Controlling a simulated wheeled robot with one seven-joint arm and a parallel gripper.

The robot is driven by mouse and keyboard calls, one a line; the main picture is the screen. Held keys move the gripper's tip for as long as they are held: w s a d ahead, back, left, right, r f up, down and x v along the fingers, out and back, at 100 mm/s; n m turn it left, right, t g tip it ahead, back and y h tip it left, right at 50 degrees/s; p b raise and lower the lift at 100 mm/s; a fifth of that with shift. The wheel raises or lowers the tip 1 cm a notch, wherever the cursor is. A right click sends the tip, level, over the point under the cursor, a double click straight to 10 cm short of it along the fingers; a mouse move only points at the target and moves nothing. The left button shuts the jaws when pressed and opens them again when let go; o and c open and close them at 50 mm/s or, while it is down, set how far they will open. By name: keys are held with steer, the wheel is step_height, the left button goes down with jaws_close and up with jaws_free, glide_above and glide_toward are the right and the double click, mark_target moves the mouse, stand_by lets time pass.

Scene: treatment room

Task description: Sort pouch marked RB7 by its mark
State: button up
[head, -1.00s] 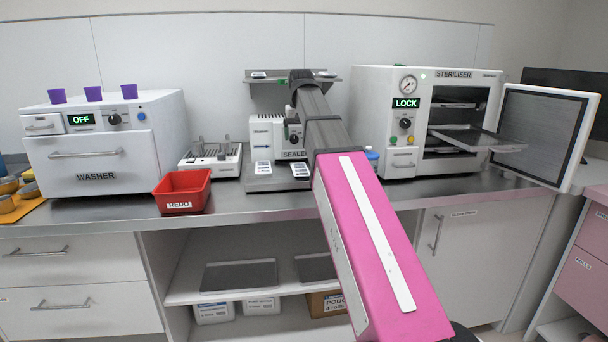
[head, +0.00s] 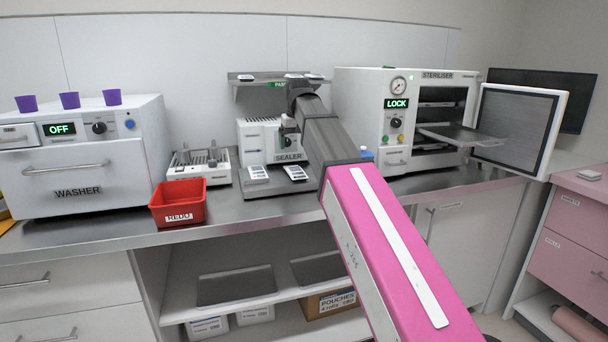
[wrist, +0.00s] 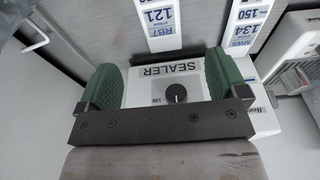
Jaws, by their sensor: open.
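The pouch marked RB7 (wrist: 161,22) shows at the top of the wrist view, white with a blue-printed label, flat on a grey surface. A second pouch (wrist: 244,28), marked 134, lies to its right. In the head view two pouches (head: 258,172) (head: 295,173) lie before the sealer (head: 262,138); their marks are too small to read. My gripper (wrist: 164,82) is open and empty, its green pads apart over the sealer's labelled face, with the RB7 pouch beyond the fingertips. In the head view my arm hides part of the sealer. The red REDO tray (head: 178,205) stands left of the sealer.
A shelf with a green PASS label (head: 278,85) holds small items above the sealer. The washer (head: 85,158) stands left, with purple cups on top. The steriliser (head: 400,120) stands right, its door (head: 516,130) open. A rack (head: 200,168) stands behind the tray.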

glide_above(295, 169)
steer(key=f, duration=0.4)
steer(key=shift+s+d+f, duration=0.25)
steer(key=shift+s+d, duration=0.05)
steer(key=shift+s, duration=0.1)
steer(key=shift+w+a+f, duration=0.15)
steer(key=shift+f, duration=1.3)
steer(key=shift+w+a+f, duration=0.1)
steer(key=shift+f, duration=1.3)
steer(key=shift+c, duration=0.3)
steer(key=c, duration=1)
steer(key=shift+r, duration=0.1)
steer(key=shift+r, duration=0.4)
steer(key=r, duration=0.3)
steer(key=shift+s+a+r, duration=0.2)
steer(key=shift+s+r, duration=0.05)
steer(key=shift+r, duration=0.1)
steer(key=s+a+r, duration=0.4)
steer(key=s, duration=0.1)
steer(key=s+a+r, duration=0.2)
steer(key=s+a, duration=0.1)
steer(key=shift+s+r, duration=0.2)
steer(key=shift+s, duration=0.05)
